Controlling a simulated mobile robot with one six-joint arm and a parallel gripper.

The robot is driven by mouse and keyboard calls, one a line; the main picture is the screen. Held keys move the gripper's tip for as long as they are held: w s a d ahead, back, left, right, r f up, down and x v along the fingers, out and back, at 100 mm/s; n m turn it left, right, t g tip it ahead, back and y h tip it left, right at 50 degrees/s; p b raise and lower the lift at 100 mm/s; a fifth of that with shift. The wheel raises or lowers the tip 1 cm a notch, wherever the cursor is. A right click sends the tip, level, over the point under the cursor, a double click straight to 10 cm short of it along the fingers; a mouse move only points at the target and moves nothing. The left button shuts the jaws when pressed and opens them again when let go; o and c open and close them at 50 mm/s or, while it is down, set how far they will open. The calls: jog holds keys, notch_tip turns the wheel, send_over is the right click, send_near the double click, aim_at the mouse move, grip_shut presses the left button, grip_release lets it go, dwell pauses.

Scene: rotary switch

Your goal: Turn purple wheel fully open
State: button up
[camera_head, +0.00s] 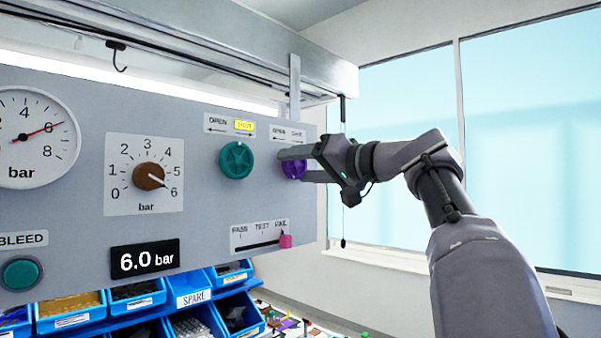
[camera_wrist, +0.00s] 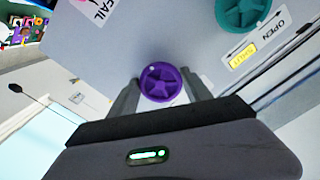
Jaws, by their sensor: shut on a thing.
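The purple wheel (camera_head: 293,168) is a small round knob at the right end of the grey panel, under a label with arrows (camera_head: 287,134). My gripper (camera_head: 294,167) reaches it from the right, with one finger above and one below. In the wrist view the purple wheel (camera_wrist: 161,82) sits between the two fingers of my gripper (camera_wrist: 160,88), which is shut on its sides. A small light dot shows near the wheel's rim. Part of the wheel is hidden behind the fingers in the head view.
A green wheel (camera_head: 236,160) is close on the left, with a yellow tag (camera_head: 244,125) above it. A pink slider (camera_head: 286,241) sits below at FAIL. A brown knob (camera_head: 149,177) points near 6, and the display (camera_head: 145,259) reads 6.0 bar. Blue bins (camera_head: 137,296) stand underneath.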

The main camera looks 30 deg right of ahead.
jog(key=shift+d+n+b, duration=0.1)
jog(key=shift+n+b, duration=0.45)
jog(key=shift+n, duration=1.65)
jog(key=o, duration=1.4)
jog(key=shift+c, duration=0.2)
jog(key=b+v, duration=0.2)
jog(key=v, duration=1.5)
jog(key=shift+s, duration=0.15)
